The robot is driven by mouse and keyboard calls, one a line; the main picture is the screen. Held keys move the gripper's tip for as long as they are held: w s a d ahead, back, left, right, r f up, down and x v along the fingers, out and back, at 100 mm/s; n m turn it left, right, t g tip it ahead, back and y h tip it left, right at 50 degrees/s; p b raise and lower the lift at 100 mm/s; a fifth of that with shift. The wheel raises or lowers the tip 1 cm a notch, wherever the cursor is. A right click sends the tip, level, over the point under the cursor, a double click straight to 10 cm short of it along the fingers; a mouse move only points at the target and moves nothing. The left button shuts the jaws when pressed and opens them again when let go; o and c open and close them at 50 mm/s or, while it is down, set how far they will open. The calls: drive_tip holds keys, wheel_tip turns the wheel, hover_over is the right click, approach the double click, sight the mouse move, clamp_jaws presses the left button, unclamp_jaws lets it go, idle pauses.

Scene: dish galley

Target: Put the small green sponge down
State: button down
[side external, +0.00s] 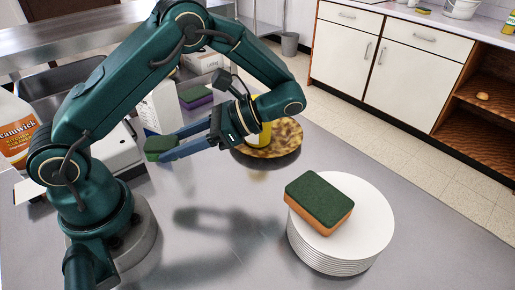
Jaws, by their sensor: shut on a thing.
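My gripper (180,145) reaches to the left and is shut on the small green sponge (157,149). The sponge sits at the tips of the blue fingers and appears held above the grey metal table (215,260). A dark shadow of the arm and gripper lies on the table below. The fingers cover part of the sponge's right side.
A stack of white plates (372,213) carries a larger green and orange sponge (320,200). A brown patterned plate (284,140) with a yellow item (264,133) lies behind my gripper. The front table is clear.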

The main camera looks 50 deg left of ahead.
drive_tip(key=s+d+n+g+h, duration=0.1)
drive_tip(key=d+n+g+h, duration=0.1)
drive_tip(key=d+n+h, duration=0.5)
drive_tip(key=n+t+h, duration=0.4)
drive_tip(key=n+h, duration=0.6)
hover_over(242, 263)
wheel_tip(242, 263, down, 6)
drive_tip(key=shift+s+r, duration=0.1)
drive_tip(key=shift+r, duration=0.15)
drive_tip(key=shift+f, duration=2)
drive_tip(key=shift+f, duration=0.1)
drive_tip(key=shift+c, duration=1.8)
unclamp_jaws()
